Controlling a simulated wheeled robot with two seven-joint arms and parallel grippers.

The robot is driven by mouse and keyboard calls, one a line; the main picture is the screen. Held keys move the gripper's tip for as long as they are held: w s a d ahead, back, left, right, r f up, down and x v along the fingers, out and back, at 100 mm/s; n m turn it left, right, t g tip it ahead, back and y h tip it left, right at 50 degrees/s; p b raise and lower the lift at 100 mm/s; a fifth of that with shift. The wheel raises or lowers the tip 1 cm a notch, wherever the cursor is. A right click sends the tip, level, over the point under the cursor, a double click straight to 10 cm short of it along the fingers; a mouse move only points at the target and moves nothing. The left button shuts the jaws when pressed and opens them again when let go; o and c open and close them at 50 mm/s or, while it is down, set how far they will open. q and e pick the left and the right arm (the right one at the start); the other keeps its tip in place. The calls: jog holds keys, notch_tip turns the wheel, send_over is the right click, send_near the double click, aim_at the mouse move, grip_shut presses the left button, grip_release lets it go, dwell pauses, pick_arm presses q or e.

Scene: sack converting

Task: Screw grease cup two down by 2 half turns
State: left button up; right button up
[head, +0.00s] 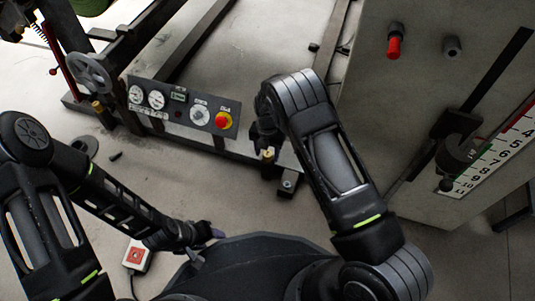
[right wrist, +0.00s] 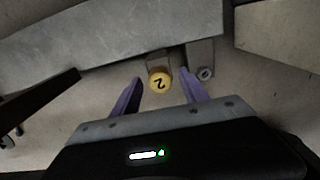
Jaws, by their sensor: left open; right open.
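Grease cup two (right wrist: 160,80) has a round yellow cap marked "2" and shows in the right wrist view between the tips of my right gripper (right wrist: 160,76). The purple fingers are open, one on each side, with a gap to the cap. In the head view the brass-coloured cup (head: 268,154) stands at the machine's foot, just below the end of my right arm. My right gripper (head: 265,136) is mostly hidden there by its own arm. My left gripper (head: 208,236) hangs low near my base, apart from the machine; it is open and empty.
A grey bolt head (right wrist: 205,73) sits close right of the cup. Another brass cup (head: 98,107) stands at the left. A control panel (head: 185,105) with gauges and a red stop button is behind. A pale cabinet (head: 430,90) stands right. A red-button box (head: 136,256) lies on the floor.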

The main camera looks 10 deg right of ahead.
grip_shut()
dwell(0.6)
